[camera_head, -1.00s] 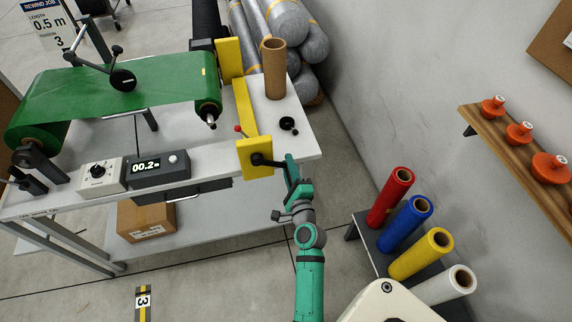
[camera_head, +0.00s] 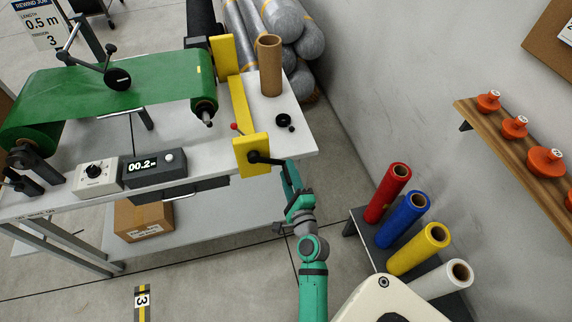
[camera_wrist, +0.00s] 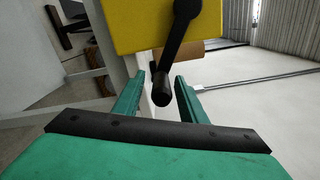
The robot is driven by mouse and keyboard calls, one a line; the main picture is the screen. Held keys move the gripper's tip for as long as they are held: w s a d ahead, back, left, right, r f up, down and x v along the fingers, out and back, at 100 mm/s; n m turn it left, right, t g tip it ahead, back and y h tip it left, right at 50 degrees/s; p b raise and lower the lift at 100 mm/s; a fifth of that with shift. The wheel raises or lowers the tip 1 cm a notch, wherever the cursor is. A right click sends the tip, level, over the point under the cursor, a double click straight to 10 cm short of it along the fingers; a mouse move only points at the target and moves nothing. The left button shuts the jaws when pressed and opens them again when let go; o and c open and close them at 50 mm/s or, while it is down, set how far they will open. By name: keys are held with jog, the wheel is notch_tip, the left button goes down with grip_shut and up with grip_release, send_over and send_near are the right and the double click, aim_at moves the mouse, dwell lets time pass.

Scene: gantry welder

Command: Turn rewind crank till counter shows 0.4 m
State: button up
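The rewind crank (camera_head: 270,160) is a black arm on the yellow end block (camera_head: 247,152) at the table's front right, pointing right. The counter (camera_head: 147,169) on the table reads 00.2 m. My gripper (camera_head: 289,177) is at the outer end of the crank. In the wrist view, the crank's black handle (camera_wrist: 161,88) hangs down between the two green fingers of my gripper (camera_wrist: 158,90). Gaps show on both sides of the handle, so the fingers look open around it. In the head view the fingertips partly hide the crank's end.
A dial box (camera_head: 98,178) stands left of the counter. Green film (camera_head: 110,88) runs to a roller, and a cardboard tube (camera_head: 270,66) stands behind. Coloured rolls (camera_head: 403,220) sit on a low stand at right. A sign (camera_head: 40,22) reads 0.5 m.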

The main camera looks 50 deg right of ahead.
jog(key=v, duration=0.6)
jog(key=shift+a, duration=0.15)
jog(key=s+a+m, duration=0.3)
jog(key=s+m, duration=0.2)
jog(key=m, duration=0.9)
jog(key=x, duration=1)
jog(key=shift+d+r, duration=0.1)
jog(key=shift+w, duration=0.3)
jog(key=shift+s, duration=0.15)
grip_shut()
